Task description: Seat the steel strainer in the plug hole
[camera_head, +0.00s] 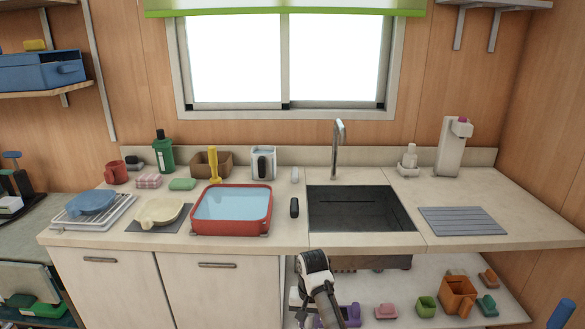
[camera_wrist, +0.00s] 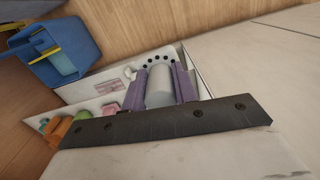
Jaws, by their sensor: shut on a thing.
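In the head view my gripper and wrist (camera_head: 315,285) are low in front of the counter, below the front edge of the sink. The fingertips cannot be made out there. In the wrist view a pale grey piece with a ring of dark holes, which looks like the steel strainer (camera_wrist: 158,62), sits at the centre. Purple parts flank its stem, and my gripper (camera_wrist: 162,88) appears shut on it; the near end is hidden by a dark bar. The sink (camera_head: 360,208) is a dark basin in the counter. Its plug hole cannot be made out.
A tap (camera_head: 337,145) stands behind the sink. A red basin of water (camera_head: 232,228) is to its left, and a grey ribbed mat (camera_head: 462,221) to its right. An orange holder (camera_head: 457,296) and several small coloured things crowd the low shelf (camera_head: 500,313). The counter's front edge overhangs my gripper.

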